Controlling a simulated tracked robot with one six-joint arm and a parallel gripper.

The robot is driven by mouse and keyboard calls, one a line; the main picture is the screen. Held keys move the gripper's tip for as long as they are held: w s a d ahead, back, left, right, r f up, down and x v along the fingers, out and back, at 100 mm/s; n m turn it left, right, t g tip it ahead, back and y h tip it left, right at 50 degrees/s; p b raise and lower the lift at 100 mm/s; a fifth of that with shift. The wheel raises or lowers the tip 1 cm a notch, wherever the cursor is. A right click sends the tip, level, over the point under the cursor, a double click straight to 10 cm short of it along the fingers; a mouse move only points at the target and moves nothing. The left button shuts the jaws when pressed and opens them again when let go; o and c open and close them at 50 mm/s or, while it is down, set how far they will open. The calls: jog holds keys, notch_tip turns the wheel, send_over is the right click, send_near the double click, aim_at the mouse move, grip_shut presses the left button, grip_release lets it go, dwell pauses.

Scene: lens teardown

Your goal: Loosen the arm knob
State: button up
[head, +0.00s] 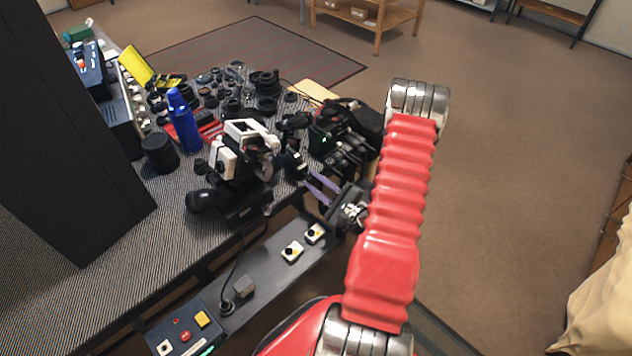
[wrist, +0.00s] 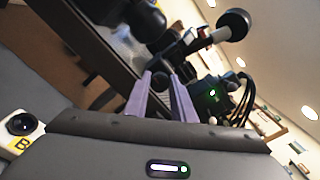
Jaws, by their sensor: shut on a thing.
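My gripper (head: 311,181) has two pale purple fingers and reaches left to the black and white device (head: 245,150) at the table's front edge. In the wrist view the fingertips (wrist: 160,76) are closed on a small dark knob (wrist: 160,82) at the device's near side. The knob shows only partly between the fingers. In the head view it is too small and dark to make out against the dark parts around the fingertips. A black arm with a round end (wrist: 233,24) rises to the right in the wrist view.
A blue bottle (head: 183,120) and a black cylinder (head: 159,153) stand left of the device. Several lens parts (head: 235,85) lie behind it.

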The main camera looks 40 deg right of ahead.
jog(key=shift+f+n, duration=0.15)
jog(key=shift+n, duration=0.15)
jog(key=o, duration=0.8)
jog(key=shift+s, duration=0.15)
jog(key=s, duration=1.3)
jog(key=shift+s+d, duration=0.15)
jog(key=shift+s, duration=0.15)
dwell(0.3)
